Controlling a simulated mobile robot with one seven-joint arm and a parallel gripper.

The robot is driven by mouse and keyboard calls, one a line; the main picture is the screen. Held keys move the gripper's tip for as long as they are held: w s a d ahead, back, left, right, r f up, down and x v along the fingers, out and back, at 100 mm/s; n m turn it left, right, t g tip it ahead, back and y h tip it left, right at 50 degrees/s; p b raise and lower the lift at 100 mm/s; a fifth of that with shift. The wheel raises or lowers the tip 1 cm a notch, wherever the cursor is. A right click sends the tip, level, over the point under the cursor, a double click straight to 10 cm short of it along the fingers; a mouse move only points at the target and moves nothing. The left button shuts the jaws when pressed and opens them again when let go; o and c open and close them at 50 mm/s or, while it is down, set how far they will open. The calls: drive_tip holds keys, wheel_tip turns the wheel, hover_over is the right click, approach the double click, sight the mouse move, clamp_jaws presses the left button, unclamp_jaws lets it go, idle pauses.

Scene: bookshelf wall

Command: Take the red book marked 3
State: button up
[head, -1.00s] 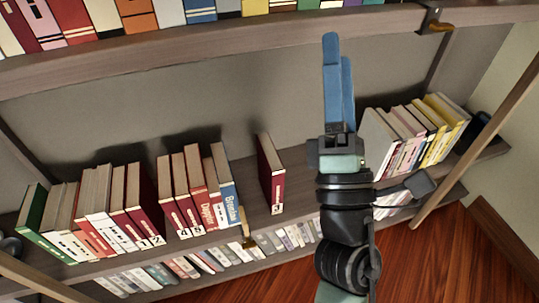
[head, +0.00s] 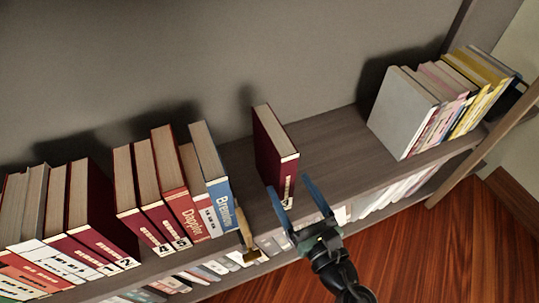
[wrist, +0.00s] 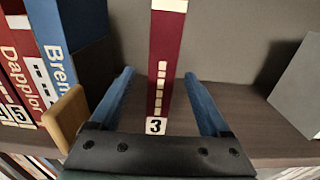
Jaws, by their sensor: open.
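The red book marked 3 (head: 273,148) stands upright and alone on the shelf, a little apart from the row to its left. In the wrist view its red spine (wrist: 165,60) faces me, with the white 3 label near its foot. My gripper (head: 296,198) is open, just in front of the book's lower spine. In the wrist view its two blue fingers (wrist: 161,98) lie to the left and right of the spine, with visible gaps on both sides. I cannot tell whether the fingertips reach past the spine's front face.
A blue book (head: 212,165) and red books marked 4 and 5 stand left of book 3. A wooden bracket (wrist: 66,118) at the shelf edge is close to my left finger. The shelf (head: 330,140) is bare to the right, up to a grey-white book (head: 400,115).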

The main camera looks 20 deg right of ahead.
sight(287, 181)
drive_tip(key=w, duration=0.5)
drive_tip(key=shift+a+b, duration=0.1)
drive_tip(key=shift+b, duration=0.3)
drive_tip(key=shift+w+r+b, duration=0.2)
drive_tip(key=shift+w+b, duration=0.2)
drive_tip(key=shift+w, duration=0.95)
drive_tip(key=shift+w+r+b, duration=0.15)
drive_tip(key=shift+w+b, duration=0.2)
drive_tip(key=shift+w, duration=0.95)
clamp_jaws()
drive_tip(key=shift+r, duration=0.15)
